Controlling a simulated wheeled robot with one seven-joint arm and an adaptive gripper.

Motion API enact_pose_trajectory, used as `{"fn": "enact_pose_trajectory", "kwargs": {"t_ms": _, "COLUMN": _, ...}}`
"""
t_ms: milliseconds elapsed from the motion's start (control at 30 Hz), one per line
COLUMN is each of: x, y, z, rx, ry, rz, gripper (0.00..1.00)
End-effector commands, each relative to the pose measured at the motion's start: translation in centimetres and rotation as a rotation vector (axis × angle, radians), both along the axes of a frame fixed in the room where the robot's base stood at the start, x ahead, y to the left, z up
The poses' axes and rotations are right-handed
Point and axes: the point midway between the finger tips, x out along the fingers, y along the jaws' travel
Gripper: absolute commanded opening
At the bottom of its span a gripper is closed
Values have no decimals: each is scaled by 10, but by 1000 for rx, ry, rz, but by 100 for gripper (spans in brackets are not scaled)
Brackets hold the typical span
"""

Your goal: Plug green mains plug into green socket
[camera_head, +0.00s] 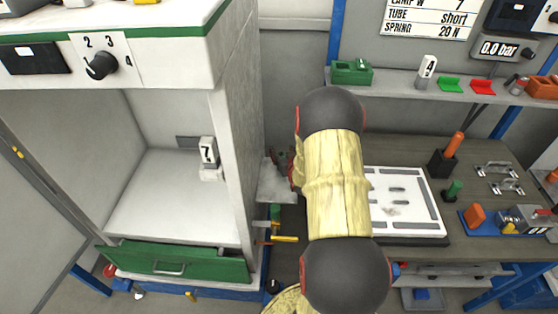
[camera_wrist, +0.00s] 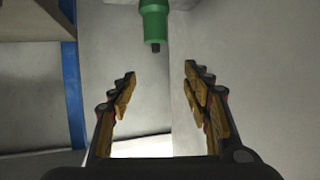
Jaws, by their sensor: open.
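A green cylinder with a dark tip (camera_wrist: 154,20), which looks like the green plug, is at the top of the wrist view. It is beyond my fingertips and apart from them. My gripper (camera_wrist: 160,80) is open, with nothing between its fingers. In the head view my gripper (camera_head: 283,172) is mostly hidden behind my arm, beside the white cabinet's right wall. A small green piece (camera_head: 275,212) shows just below it; I cannot tell if it is the same plug. I cannot make out the green socket with certainty.
A white cabinet (camera_head: 232,150) with a green drawer front (camera_head: 180,262) stands at left. At right, a bench carries a white slotted plate (camera_head: 425,212), a green peg (camera_head: 453,190) and other parts.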

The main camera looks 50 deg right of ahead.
Motion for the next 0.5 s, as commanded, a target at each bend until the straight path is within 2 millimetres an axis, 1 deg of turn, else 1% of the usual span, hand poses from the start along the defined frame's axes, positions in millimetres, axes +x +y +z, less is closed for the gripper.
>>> {"fn": "enact_pose_trajectory", "kwargs": {"t_ms": 33, "x": 0, "y": 0, "z": -9, "rx": -1, "ry": -1, "rz": 0, "gripper": 49}}
{"fn": "enact_pose_trajectory", "kwargs": {"t_ms": 500, "x": 0, "y": 0, "z": -60, "rx": -1, "ry": -1, "rz": 0, "gripper": 49}}
